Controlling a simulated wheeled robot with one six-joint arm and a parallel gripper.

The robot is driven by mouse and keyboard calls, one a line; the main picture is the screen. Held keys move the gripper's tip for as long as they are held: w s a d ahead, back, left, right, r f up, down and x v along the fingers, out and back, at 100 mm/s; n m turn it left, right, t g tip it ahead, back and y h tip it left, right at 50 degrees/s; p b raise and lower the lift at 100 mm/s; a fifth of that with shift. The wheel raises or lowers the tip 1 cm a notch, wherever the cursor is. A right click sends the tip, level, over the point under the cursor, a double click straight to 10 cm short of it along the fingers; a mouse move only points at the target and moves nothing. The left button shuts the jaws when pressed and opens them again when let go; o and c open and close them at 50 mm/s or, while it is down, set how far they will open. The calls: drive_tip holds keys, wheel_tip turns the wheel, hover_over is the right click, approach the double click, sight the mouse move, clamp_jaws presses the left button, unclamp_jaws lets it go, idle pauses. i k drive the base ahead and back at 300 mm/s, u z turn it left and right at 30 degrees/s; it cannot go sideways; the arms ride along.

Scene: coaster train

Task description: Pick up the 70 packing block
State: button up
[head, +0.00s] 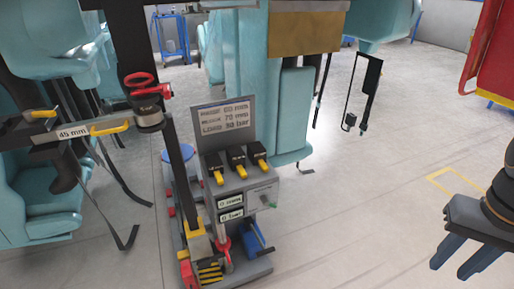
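Three black blocks with yellow tips, at left (213,163), middle (236,157) and right (256,152), sit in a row on a grey stand (243,184). They may be the packing blocks. No size marking on them is readable, so I cannot tell which is the 70. A sign (224,117) behind them has a line that seems to read 70 mm. My gripper (459,258) is at the lower right, well to the right of the stand. Its two dark fingers are apart with nothing between them.
Teal seats (294,115) hang behind. A red panel (490,55) is at upper right. Floor between stand and gripper is clear.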

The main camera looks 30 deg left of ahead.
sight(236, 156)
drive_tip(key=u, duration=0.1)
drive_tip(key=i, duration=0.7)
drive_tip(key=u, duration=0.9)
drive_tip(key=i, duration=0.7)
drive_tip(key=u, duration=0.7)
